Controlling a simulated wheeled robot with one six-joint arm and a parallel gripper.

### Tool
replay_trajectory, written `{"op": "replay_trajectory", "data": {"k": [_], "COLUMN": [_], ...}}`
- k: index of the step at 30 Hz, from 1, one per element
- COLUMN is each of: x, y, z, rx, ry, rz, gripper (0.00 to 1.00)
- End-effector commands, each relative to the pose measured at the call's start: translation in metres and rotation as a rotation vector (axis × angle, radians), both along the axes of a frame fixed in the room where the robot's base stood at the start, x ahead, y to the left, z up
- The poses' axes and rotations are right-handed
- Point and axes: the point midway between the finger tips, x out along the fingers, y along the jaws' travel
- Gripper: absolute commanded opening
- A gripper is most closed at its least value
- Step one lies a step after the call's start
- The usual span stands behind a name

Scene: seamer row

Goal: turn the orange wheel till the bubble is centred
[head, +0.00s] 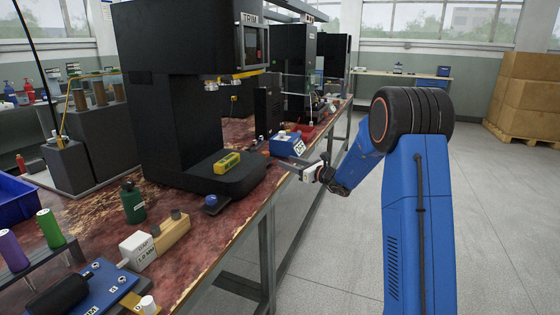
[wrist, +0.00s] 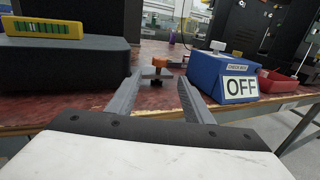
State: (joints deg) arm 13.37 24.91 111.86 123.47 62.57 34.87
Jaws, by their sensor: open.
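The orange wheel (wrist: 160,62) sits on a dark threaded stem at the bench edge, ahead of and between my finger tips in the wrist view. My gripper (wrist: 160,77) is open, with one finger on each side of the wheel's line; I see no contact. In the head view my gripper (head: 288,166) reaches over the bench edge beside the machine's black base. A yellow level (head: 227,162) lies on that base. It also shows at the upper left of the wrist view (wrist: 40,27), with a green vial; the bubble's position is too small to tell.
A blue box (wrist: 222,76) with an OFF sign stands just right of my right finger. The black base (wrist: 70,55) is close on the left. A red tray (wrist: 278,87) lies farther right. The floor (head: 335,235) right of the bench is clear.

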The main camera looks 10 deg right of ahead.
Motion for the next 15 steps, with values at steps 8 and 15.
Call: {"op": "replay_trajectory", "data": {"k": [8,15], "x": [-0.024,-0.027], "y": [-0.016,-0.018], "z": [0.0,0.0], "rx": [-0.001,0.0], "ry": [0.001,0.0], "rz": [0.0,0.001], "gripper": [0.46,0.46]}}
